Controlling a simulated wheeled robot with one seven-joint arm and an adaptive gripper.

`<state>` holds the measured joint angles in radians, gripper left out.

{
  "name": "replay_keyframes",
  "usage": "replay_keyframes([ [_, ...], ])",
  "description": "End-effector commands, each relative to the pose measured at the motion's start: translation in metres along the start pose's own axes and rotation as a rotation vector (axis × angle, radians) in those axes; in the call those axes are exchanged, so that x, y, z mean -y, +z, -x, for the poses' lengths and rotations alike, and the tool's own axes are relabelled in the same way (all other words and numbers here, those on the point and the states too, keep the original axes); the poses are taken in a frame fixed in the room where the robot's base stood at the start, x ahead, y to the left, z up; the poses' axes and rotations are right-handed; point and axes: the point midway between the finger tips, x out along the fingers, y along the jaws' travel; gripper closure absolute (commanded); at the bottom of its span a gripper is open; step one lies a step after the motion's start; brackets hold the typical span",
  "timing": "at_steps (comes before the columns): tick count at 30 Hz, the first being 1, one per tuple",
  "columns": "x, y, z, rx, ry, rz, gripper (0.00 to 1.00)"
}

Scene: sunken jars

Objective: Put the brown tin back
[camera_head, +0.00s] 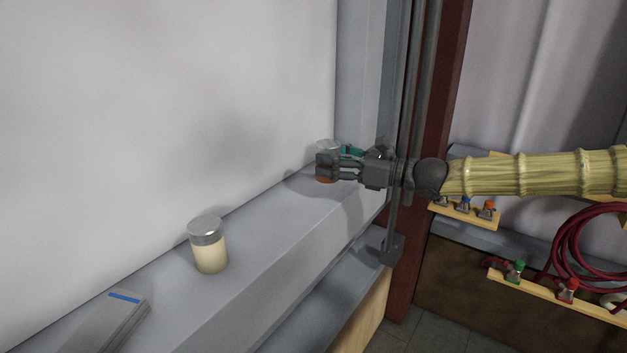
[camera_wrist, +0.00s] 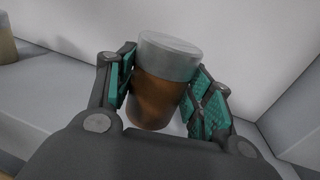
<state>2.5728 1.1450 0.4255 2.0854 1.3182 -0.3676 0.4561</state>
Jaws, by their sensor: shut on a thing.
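The brown tin (camera_wrist: 157,97) is a brown jar with a grey metal lid, between the two teal-padded fingers of my gripper (camera_wrist: 165,93) in the wrist view. My gripper is shut on it, and the tin leans slightly in that view. In the head view my gripper (camera_head: 335,165) is at the far end of the grey ledge (camera_head: 265,225). There the tin (camera_head: 327,146) is mostly hidden behind the fingers, with its lid and a little brown showing. I cannot tell whether its base touches the ledge.
A cream jar with a metal lid (camera_head: 208,245) stands nearer on the ledge. A grey box with a blue stripe (camera_head: 112,322) lies at the front left. A white wall (camera_head: 160,100) runs behind the ledge. A dark red post (camera_head: 425,150) stands right of the ledge.

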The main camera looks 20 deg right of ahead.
Motion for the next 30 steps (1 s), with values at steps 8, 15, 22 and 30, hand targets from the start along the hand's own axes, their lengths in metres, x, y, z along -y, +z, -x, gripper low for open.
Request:
replay_keyframes([
  [8, 0.007, -0.006, -0.035, -0.001, 0.001, 0.0, 0.8],
  [15, 0.01, -0.004, -0.045, 0.001, 0.0, 0.0, 0.8],
  [22, 0.012, -0.021, -0.053, -0.001, 0.0, -0.002, 0.8],
  [30, 0.012, -0.04, -0.053, 0.001, -0.001, 0.0, 0.8],
])
